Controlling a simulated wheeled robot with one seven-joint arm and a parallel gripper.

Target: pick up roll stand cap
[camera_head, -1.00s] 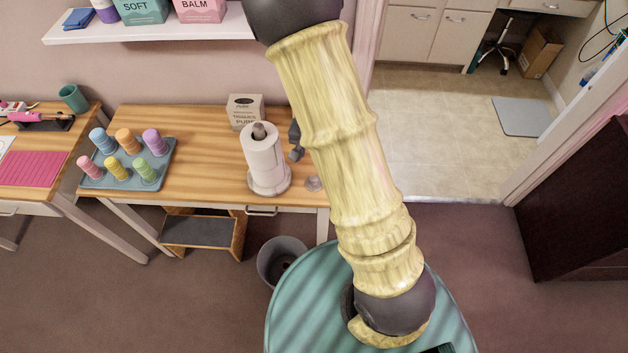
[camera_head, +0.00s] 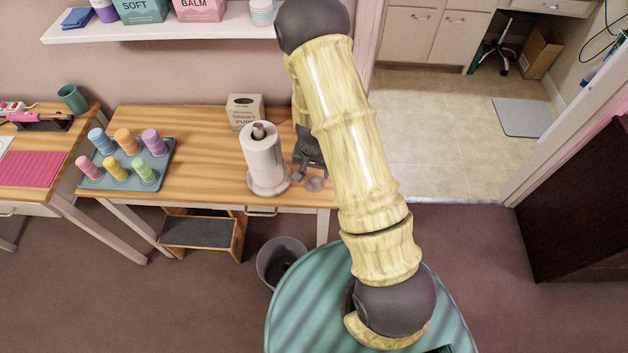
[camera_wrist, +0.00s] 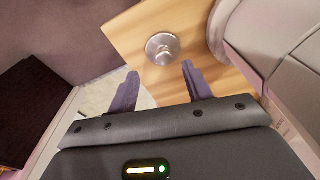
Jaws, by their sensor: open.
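The roll stand cap (camera_head: 314,184) is a small grey round piece lying on the wooden table near its right front corner. In the wrist view the cap (camera_wrist: 162,48) shows as a shiny disc with a knob on top. My gripper (camera_head: 310,174) is open and empty beside the cap, partly hidden behind my arm in the head view. In the wrist view, the cap lies ahead of the gap between the two fingertips (camera_wrist: 160,72), apart from both.
The roll stand with its white paper roll (camera_head: 262,158) stands close to the cap's left; it fills the right of the wrist view (camera_wrist: 280,40). A tissue box (camera_head: 245,111) stands behind. A blue tray (camera_head: 100,181) of coloured pegs is further left. A grey bin (camera_head: 280,260) stands below.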

